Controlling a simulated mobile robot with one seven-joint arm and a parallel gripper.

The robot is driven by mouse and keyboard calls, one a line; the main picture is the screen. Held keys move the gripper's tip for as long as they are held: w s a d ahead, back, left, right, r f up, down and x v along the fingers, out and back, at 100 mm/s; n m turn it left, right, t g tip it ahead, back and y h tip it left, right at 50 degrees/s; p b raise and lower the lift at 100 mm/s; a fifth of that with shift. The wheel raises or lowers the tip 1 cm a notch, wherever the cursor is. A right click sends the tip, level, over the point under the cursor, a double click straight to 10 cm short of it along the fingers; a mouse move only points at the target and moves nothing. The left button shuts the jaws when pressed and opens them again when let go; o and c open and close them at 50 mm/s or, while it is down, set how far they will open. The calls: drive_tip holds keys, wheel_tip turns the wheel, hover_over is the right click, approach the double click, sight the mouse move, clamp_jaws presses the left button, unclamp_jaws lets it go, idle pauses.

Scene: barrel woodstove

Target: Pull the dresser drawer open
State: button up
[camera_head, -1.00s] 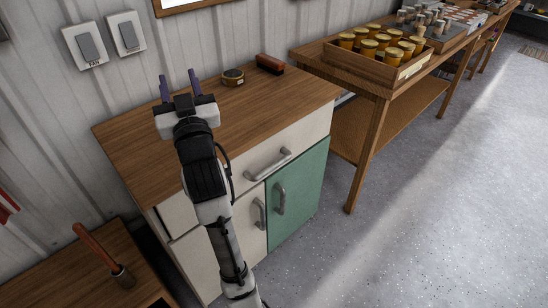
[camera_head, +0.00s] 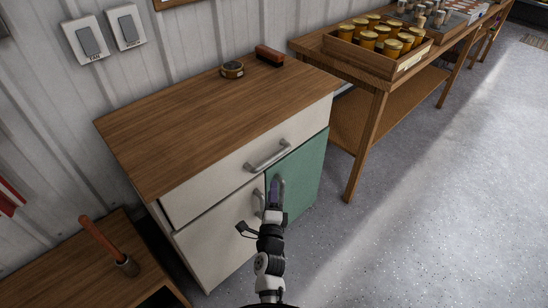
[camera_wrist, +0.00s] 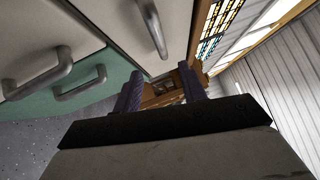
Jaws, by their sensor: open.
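The dresser (camera_head: 215,115) has a brown wooden top and a wide white drawer (camera_head: 215,182), which looks shut. My gripper (camera_head: 275,186) is in front of the lower doors, below and slightly right of the drawer handle. My gripper partly hides the door handles in the head view.
Under the drawer are a white door (camera_head: 220,238) and a green door (camera_head: 305,170), each with a bar handle. A round tin (camera_head: 232,70) and a brush (camera_head: 269,56) sit on the dresser top. A workbench (camera_head: 372,110) stands close right. The floor in front is clear.

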sight(274, 158)
drive_tip(key=w, duration=0.4)
drive_tip(key=w+r, duration=0.1)
drive_tip(key=w, duration=0.4)
drive_tip(key=w+d+r+p, duration=0.1)
drive_tip(key=w, duration=0.3)
drive_tip(key=shift+w, duration=0.25)
clamp_jaws()
